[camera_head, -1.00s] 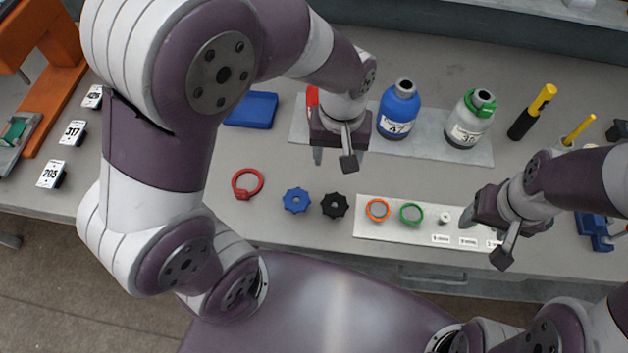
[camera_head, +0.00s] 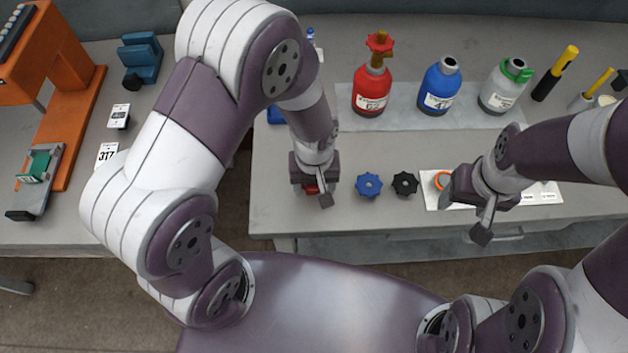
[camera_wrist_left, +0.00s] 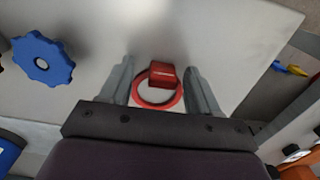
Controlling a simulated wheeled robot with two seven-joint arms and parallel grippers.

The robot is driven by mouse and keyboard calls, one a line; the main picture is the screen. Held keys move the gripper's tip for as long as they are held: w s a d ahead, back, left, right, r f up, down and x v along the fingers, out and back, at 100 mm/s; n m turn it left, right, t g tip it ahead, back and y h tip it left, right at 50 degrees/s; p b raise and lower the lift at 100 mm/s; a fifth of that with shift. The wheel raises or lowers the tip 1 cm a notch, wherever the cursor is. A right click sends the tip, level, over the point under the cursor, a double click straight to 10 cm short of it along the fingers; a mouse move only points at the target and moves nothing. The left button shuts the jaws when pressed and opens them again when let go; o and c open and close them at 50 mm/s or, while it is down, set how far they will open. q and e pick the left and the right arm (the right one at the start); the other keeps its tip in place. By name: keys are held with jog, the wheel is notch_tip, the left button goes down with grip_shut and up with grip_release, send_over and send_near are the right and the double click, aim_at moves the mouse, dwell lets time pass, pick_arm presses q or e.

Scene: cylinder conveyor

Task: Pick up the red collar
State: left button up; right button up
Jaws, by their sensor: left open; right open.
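The red collar (camera_wrist_left: 179,99) lies on the grey table in the left wrist view, a ring with a small red block on its far side. My left gripper (camera_wrist_left: 161,85) is open, with one finger on each side of the collar. In the head view the left gripper (camera_head: 312,192) hides most of the collar; only a bit of red (camera_head: 311,188) shows under it. I cannot tell whether the fingers touch the collar. My right gripper (camera_head: 477,215) is open and empty near the table's front edge, in front of the white strip.
A blue knob (camera_head: 368,185) and a black knob (camera_head: 404,183) lie right of the left gripper. Red (camera_head: 371,92), blue (camera_head: 440,88) and green-collared (camera_head: 502,90) bottles stand behind. An orange frame (camera_head: 84,105) stands on the left table, across a gap.

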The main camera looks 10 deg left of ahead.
pick_arm(q)
jog(key=shift+s+a, duration=0.15)
jog(key=shift+a, duration=0.05)
jog(key=c, duration=1.1)
jog(key=shift+d, duration=0.15)
jog(key=shift+r, duration=0.15)
